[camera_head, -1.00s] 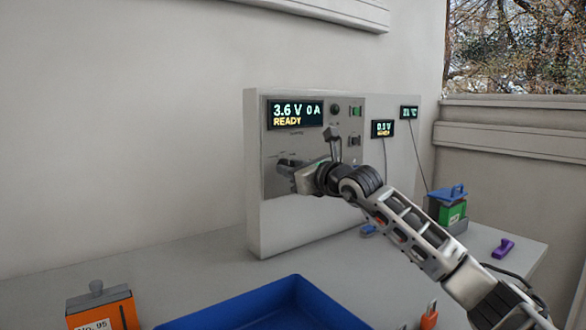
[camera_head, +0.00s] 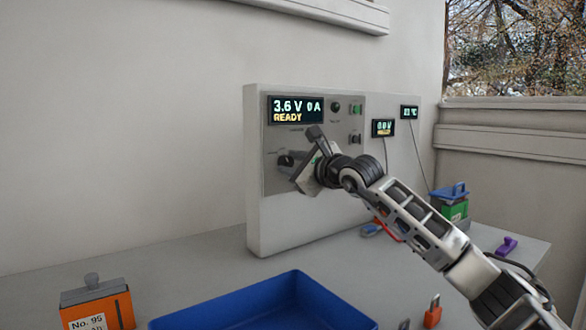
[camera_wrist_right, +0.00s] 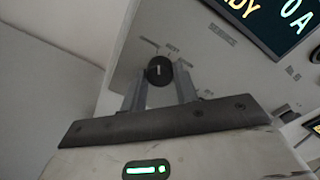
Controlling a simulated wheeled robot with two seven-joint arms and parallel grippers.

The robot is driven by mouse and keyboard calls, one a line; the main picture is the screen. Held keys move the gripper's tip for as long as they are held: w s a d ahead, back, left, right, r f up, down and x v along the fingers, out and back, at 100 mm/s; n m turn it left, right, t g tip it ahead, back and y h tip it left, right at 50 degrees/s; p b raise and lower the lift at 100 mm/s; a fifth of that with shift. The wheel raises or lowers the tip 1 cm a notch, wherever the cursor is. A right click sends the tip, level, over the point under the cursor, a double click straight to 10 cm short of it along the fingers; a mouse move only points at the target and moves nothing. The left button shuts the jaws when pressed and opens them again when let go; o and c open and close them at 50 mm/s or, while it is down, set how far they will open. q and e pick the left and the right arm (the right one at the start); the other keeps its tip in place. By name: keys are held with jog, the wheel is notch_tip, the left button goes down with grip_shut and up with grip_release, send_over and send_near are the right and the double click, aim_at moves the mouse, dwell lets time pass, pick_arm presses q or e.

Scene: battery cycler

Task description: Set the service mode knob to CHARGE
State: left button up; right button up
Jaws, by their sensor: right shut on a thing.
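The service mode knob (camera_head: 286,160) is a small dark round knob low on the grey panel plate, below the main display. In the right wrist view the knob (camera_wrist_right: 159,70) sits between my two finger ends, with a short white pointer mark on its face. Small labels are printed around it; REST seems to be one. The mark points roughly up in that tilted view; I cannot tell which label it meets. My right gripper (camera_head: 297,164) is shut on the knob (camera_wrist_right: 160,78) and is rolled to a slant. My left gripper is not in view.
The main display (camera_head: 297,110) reads 3.6 V, 0 A, READY. A green button (camera_head: 355,109) and smaller displays (camera_head: 383,128) are to its right. A blue tray (camera_head: 265,300), an orange box (camera_head: 97,306) and a green battery pack (camera_head: 452,208) stand on the grey table.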

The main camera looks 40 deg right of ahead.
jog(key=shift+n, duration=0.8)
jog(key=o, duration=1)
jog(key=shift+c, duration=0.2)
